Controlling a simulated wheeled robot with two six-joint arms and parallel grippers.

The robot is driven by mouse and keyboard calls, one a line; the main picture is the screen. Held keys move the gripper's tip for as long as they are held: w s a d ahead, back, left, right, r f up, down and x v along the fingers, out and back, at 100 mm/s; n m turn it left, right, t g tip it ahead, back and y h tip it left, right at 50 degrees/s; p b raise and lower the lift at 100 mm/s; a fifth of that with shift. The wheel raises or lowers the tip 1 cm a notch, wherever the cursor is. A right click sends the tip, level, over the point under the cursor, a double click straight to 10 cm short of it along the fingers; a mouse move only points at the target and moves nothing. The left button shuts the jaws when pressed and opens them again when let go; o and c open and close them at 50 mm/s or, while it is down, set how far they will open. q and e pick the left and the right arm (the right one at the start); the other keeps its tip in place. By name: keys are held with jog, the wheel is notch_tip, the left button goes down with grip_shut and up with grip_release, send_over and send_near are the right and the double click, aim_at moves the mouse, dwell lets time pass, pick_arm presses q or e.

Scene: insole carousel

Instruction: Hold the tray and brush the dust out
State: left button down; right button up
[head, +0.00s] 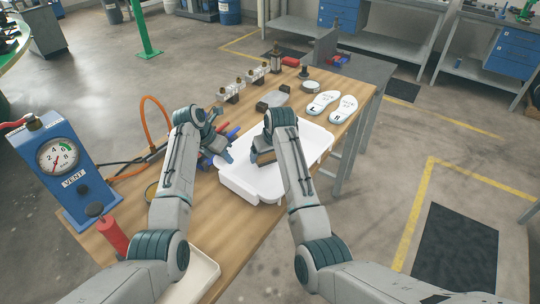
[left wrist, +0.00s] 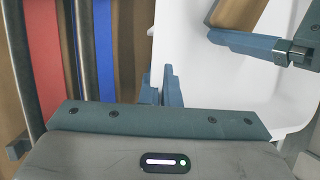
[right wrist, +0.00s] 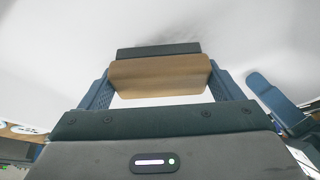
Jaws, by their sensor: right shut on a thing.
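The white tray (head: 245,186) lies on the wooden bench, its floor pale and mostly bare. My left gripper (head: 226,153) is at the tray's left wall. In the left wrist view its fingers (left wrist: 164,88) are close together at the tray's rim (left wrist: 158,45); the exact contact is hard to see. My right gripper (head: 264,151) is over the tray's inside, shut on a brush with a wooden block (head: 264,158). In the right wrist view the block (right wrist: 160,74) spans between both fingers, with a dark strip beyond it. I cannot make out dust.
A blue gauge box (head: 72,175) and red cylinder (head: 112,237) stand on the left. Red and blue handled tools lie left of the tray. Two white insoles (head: 332,105), a round tin (head: 310,87) and small fixtures sit behind. A second white tray (head: 204,276) is in front.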

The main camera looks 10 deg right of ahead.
aim_at(271, 165)
jog(key=shift+w+a, duration=0.25)
jog(key=shift+w, duration=0.5)
jog(key=shift+w+a, duration=0.25)
jog(key=shift+w, duration=0.55)
jog(key=shift+w+a, duration=0.25)
jog(key=shift+w, duration=0.5)
jog(key=shift+s+d+f, duration=0.1)
jog(key=shift+s+d, duration=0.35)
jog(key=shift+s, duration=0.85)
jog(key=shift+s+d, duration=0.4)
jog(key=shift+s, duration=0.9)
jog(key=shift+s+d+f, duration=0.1)
jog(key=shift+s+d, duration=0.35)
jog(key=shift+s, duration=0.85)
jog(key=shift+s+d+r, duration=0.2)
jog(key=shift+s+d, duration=0.05)
jog(key=shift+s, duration=0.45)
jog(key=shift+w+a+f, duration=0.1)
jog(key=shift+w+a, duration=0.4)
jog(key=shift+w, duration=1)
jog(key=shift+w+a+r, duration=0.1)
jog(key=shift+w+a, duration=0.45)
jog(key=shift+w, duration=1)
jog(key=shift+w+a+f, duration=0.1)
jog(key=shift+w+a, duration=0.4)
jog(key=shift+w, duration=1)
notch_tip(271, 165, up, 7)
